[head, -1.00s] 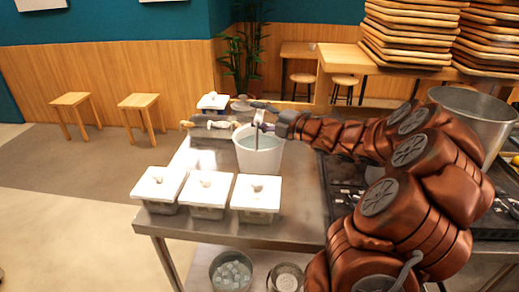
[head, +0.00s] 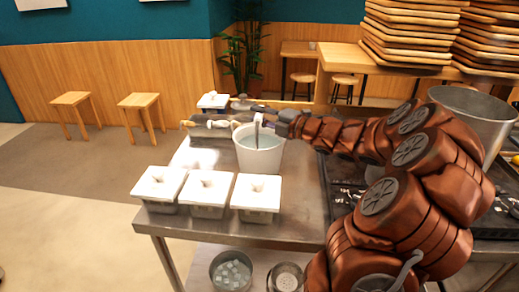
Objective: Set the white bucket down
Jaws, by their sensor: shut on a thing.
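The white bucket (head: 259,156) is upright over the steel counter (head: 305,190), behind the lidded containers. Greyish contents show inside its rim. My gripper (head: 262,122) reaches in from the right and is shut at the bucket's upper rim. A small upright grey piece shows at the rim beside the fingers. The bucket's base appears at the counter's surface, but I cannot tell whether it touches.
Three white-lidded containers (head: 207,190) stand along the counter's front left edge. A large metal pot (head: 478,115) and a black stove (head: 345,185) are at the right. Counter space right of the containers is clear.

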